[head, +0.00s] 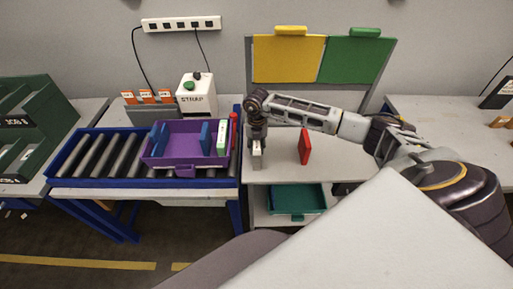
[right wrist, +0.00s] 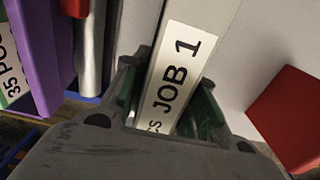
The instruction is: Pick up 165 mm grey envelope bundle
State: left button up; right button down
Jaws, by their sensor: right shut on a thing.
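The grey envelope bundle (head: 257,160) stands upright near the left edge of the grey table, below my right gripper (head: 257,139). In the right wrist view the grey bundle (right wrist: 163,50) carries a white label reading "JOB 1", partly cut off below. The two fingers of my right gripper (right wrist: 166,95) lie on either side of it, shut on it. I cannot tell whether the bundle's lower end touches the table. My left gripper is not in view.
A purple tray (head: 185,160) with blue and white-green bundles sits on the roller conveyor (head: 84,155) to the left. A red block (head: 305,146) stands right of the bundle. A teal bin (head: 297,200) is below the table. Yellow (head: 288,59) and green (head: 355,60) panels stand behind.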

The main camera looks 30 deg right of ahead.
notch_tip(320, 180, up, 9)
jog(key=shift+r+b, duration=0.15)
jog(key=shift+b, duration=0.6)
dwell(0.3)
